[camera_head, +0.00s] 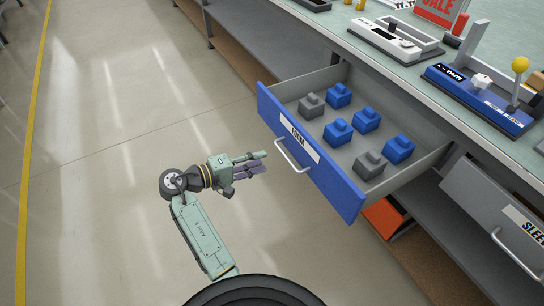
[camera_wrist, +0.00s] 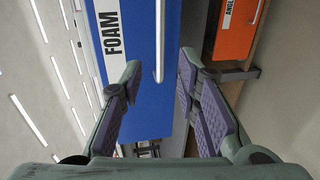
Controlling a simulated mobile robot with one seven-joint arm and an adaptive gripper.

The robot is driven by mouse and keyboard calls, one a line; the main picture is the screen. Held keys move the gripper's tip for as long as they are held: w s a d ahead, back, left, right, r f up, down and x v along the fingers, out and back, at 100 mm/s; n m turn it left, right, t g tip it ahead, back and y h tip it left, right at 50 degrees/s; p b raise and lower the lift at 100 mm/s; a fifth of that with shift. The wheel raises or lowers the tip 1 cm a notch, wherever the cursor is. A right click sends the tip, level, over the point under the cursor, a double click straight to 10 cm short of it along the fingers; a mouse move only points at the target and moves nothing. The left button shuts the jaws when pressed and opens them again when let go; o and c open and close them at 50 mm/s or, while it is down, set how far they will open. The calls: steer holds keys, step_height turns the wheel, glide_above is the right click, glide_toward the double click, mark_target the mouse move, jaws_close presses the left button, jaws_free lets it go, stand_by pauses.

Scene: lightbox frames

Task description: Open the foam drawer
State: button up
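The foam drawer (camera_head: 313,160) has a blue front with a white FOAM label and a pale bar handle (camera_head: 291,156). It stands pulled well out from the bench, and blue and grey foam blocks (camera_head: 366,119) show inside. My gripper (camera_head: 262,162) is just left of the handle, pointing at the drawer front, and looks apart from it. In the wrist view the blue drawer front (camera_wrist: 144,60) fills the middle, and the handle (camera_wrist: 159,40) shows ahead between the spread fingers. The fingers are open with nothing between them.
A grey drawer labelled SLEE (camera_head: 500,215) is at the right. The bench top (camera_head: 420,78) carries a white device (camera_head: 395,40) and a blue device (camera_head: 480,98). The floor (camera_head: 110,120) left of my arm is clear.

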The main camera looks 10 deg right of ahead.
steer(key=shift+v, duration=1.25)
